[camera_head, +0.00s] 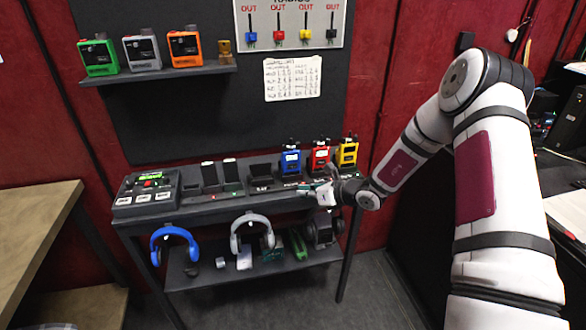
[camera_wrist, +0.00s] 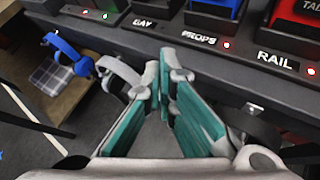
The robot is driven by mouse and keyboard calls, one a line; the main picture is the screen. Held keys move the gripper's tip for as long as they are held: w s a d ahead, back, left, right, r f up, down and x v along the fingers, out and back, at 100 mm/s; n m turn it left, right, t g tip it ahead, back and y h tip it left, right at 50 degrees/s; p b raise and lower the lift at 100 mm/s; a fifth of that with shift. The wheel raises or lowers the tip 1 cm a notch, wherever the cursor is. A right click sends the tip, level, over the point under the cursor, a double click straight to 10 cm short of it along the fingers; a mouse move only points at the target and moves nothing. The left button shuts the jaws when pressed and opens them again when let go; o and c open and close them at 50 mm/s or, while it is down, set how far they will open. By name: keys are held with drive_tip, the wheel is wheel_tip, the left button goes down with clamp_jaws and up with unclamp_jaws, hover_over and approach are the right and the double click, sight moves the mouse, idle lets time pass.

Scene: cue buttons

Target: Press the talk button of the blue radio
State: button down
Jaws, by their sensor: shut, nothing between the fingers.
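The blue radio (camera_head: 291,162) stands upright in a charger on the dark bench, left of the red and yellow radios. Its lower part shows at the top edge of the wrist view (camera_wrist: 214,9), above the label PROPS. I cannot make out its talk button. My gripper (camera_head: 306,189) is shut and empty, just in front of and below the blue and red radios. In the wrist view its teal-sided fingers (camera_wrist: 162,68) meet, with their tips just short of the charger strip's front edge. I cannot tell whether they touch it.
The red radio (camera_head: 318,159) and yellow radio (camera_head: 347,153) stand close to the right. Empty chargers (camera_head: 262,178) and a button box (camera_head: 147,191) lie left. Headphones (camera_head: 252,232) hang below the bench edge. A shelf (camera_head: 160,74) holds several more radios.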

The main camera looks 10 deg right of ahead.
sight(292, 166)
drive_tip(key=w+b, duration=0.5)
drive_tip(key=w, duration=0.3)
drive_tip(key=shift+f, duration=0.1)
drive_tip(key=shift+w+b, duration=0.4)
drive_tip(key=shift+w, duration=0.05)
drive_tip(key=shift+w, duration=0.15)
idle(1.2)
drive_tip(key=shift+w, duration=0.25)
drive_tip(key=shift+w+b, duration=0.55)
idle(1.8)
drive_tip(key=shift+s, duration=0.15)
idle(0.5)
drive_tip(key=shift+s+p, duration=0.65)
drive_tip(key=shift+s, duration=0.2)
